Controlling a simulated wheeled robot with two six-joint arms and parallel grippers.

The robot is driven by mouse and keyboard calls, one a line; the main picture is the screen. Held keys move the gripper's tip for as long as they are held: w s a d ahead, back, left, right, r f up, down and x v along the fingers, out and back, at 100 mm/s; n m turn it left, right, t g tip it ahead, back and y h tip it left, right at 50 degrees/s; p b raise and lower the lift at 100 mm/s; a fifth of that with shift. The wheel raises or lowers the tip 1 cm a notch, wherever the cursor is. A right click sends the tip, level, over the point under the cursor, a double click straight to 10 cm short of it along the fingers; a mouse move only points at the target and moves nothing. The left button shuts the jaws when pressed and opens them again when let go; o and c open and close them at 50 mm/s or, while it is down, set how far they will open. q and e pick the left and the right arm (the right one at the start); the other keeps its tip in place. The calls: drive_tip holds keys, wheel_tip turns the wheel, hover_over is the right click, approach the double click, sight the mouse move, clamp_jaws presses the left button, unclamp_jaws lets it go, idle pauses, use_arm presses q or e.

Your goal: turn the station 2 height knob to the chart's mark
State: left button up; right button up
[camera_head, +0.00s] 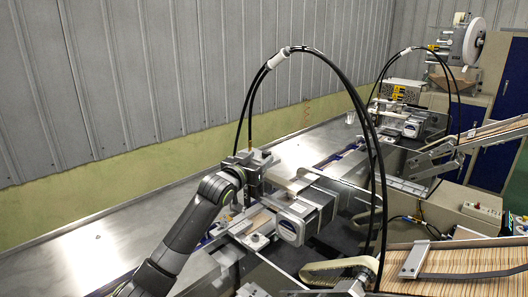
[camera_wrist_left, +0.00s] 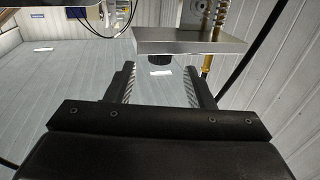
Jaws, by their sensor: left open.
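My left arm reaches in from the lower left of the head view and ends at the near wrapping machine's metal post (camera_head: 250,165). The fingers are hard to make out there. In the left wrist view my left gripper (camera_wrist_left: 159,72) is open, with a finger on each side. A dark round knob (camera_wrist_left: 160,59) shows under a grey metal plate (camera_wrist_left: 190,42), between and beyond the fingertips. I cannot tell whether the fingers touch it. The knob's scale and the chart cannot be made out. My right gripper is not in view.
Black cables (camera_head: 318,54) arch over the near machine. A tray of wooden sticks (camera_head: 450,258) lies at the lower right. A second similar machine (camera_head: 408,122) stands farther back. The steel table (camera_head: 95,235) is bare at the left, along a grey wall.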

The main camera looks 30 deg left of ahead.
sight(264, 154)
use_arm(q)
drive_tip(key=shift+w+d+p, duration=0.1)
drive_tip(key=shift+w+p, duration=0.3)
drive_tip(key=shift+w, duration=1.55)
drive_tip(key=c, duration=1)
